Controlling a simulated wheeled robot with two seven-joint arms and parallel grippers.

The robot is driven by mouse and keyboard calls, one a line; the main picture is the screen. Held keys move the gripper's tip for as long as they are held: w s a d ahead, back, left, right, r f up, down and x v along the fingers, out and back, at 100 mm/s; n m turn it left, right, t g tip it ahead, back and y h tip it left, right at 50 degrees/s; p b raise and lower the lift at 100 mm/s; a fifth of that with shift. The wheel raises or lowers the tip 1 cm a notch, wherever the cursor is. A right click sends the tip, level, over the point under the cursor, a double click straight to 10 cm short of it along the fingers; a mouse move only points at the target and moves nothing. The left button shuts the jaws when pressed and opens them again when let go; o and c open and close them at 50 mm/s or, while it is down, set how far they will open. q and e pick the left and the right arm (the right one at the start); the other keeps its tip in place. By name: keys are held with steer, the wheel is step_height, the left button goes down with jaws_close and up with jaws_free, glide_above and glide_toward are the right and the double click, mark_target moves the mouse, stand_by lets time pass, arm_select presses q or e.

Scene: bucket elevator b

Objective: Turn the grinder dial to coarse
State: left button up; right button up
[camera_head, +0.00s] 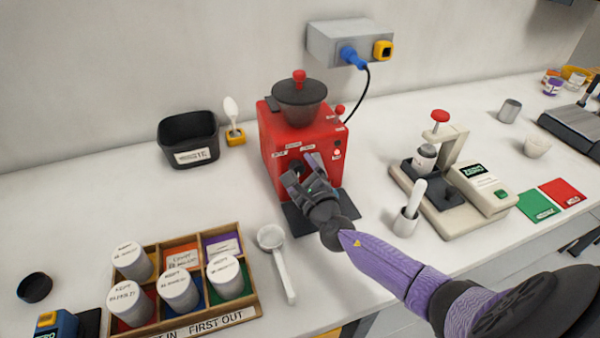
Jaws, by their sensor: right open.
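The red grinder (273,141) stands upright on the white counter with a dark hopper (299,103) on top. Small white labels (293,146) sit on its front face. The dial (297,166) is a dark shape below these labels, largely hidden by my gripper; its setting cannot be read. My right gripper (301,168) is at the grinder's front, its fingers open on either side of the dial area. I cannot tell whether the fingers touch the dial. My left gripper is not in view.
A wooden tray (248,290) with several lidded jars stands at front left, beside a white scoop (284,270). A black bin (188,139) is behind left. A beige press (442,190) and a mortar with pestle (407,219) stand right of my gripper. A wall socket box (340,44) is above.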

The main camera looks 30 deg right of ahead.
jaws_close()
steer(key=shift+m, duration=0.3)
steer(key=m, duration=0.1)
steer(key=m+b, duration=0.1)
steer(key=shift+f+m+b, duration=0.2)
steer(key=shift+m+b, duration=0.1)
steer(key=m+b, duration=0.1)
steer(key=m, duration=0.1)
steer(key=shift+m, duration=0.4)
steer(key=m+b, duration=0.2)
steer(key=m, duration=0.4)
steer(key=shift+m+h, duration=0.3)
steer(key=m+b, duration=0.1)
steer(key=m, duration=0.4)
steer(key=shift+a+m, duration=0.1)
steer(key=shift+m, duration=0.3)
steer(key=m+h, duration=0.1)
steer(key=m, duration=0.5)
steer(key=shift+r, duration=0.1)
